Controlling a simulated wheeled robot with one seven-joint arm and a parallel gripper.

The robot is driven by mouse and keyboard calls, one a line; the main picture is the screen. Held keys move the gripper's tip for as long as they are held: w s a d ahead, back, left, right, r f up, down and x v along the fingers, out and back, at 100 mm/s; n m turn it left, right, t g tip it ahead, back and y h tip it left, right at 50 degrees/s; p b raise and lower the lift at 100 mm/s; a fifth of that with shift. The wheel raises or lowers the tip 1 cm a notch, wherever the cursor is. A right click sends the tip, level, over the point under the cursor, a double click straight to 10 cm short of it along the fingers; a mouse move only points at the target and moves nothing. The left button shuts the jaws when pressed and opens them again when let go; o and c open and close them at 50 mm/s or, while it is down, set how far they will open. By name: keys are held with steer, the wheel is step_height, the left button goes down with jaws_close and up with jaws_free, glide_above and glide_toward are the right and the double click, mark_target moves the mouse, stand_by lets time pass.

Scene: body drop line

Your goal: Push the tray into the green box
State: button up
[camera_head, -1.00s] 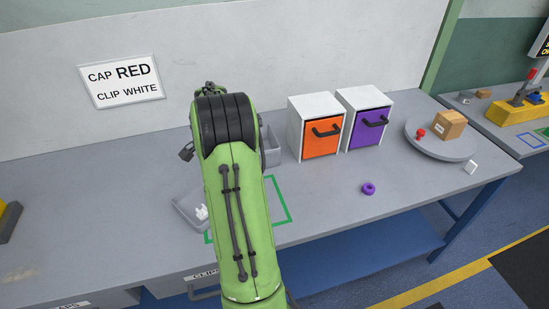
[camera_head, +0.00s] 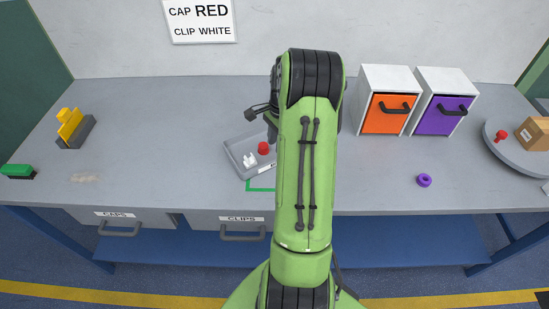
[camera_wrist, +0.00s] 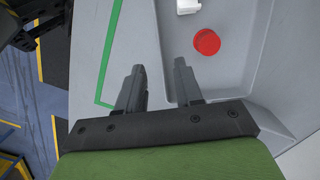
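The grey tray (camera_head: 240,147) lies on the table left of my arm, holding a red cap (camera_head: 263,148) and a white clip (camera_head: 249,161). The green box is an outline (camera_head: 262,189) on the tabletop; one corner shows by the tray's near side, and the rest is hidden by the tray and my arm. In the wrist view my gripper (camera_wrist: 158,75) has its fingers apart. The tray wall runs between them, with one finger over the tray floor (camera_wrist: 222,72) and the other on the green-line (camera_wrist: 109,60) side. I cannot tell whether they touch the wall.
White cabinets with an orange drawer (camera_head: 381,122) and a purple drawer (camera_head: 433,124) stand right of my arm. A purple ring (camera_head: 424,180) lies before them. A grey turntable (camera_head: 507,150) is far right.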

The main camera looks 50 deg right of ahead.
steer(key=f, duration=0.5)
steer(key=a+f, duration=0.1)
steer(key=f, duration=0.2)
steer(key=shift+w+f+b, duration=0.1)
steer(key=shift+f+b, duration=0.05)
steer(key=shift+b, duration=0.25)
steer(key=shift+c, duration=0.4)
jaws_close()
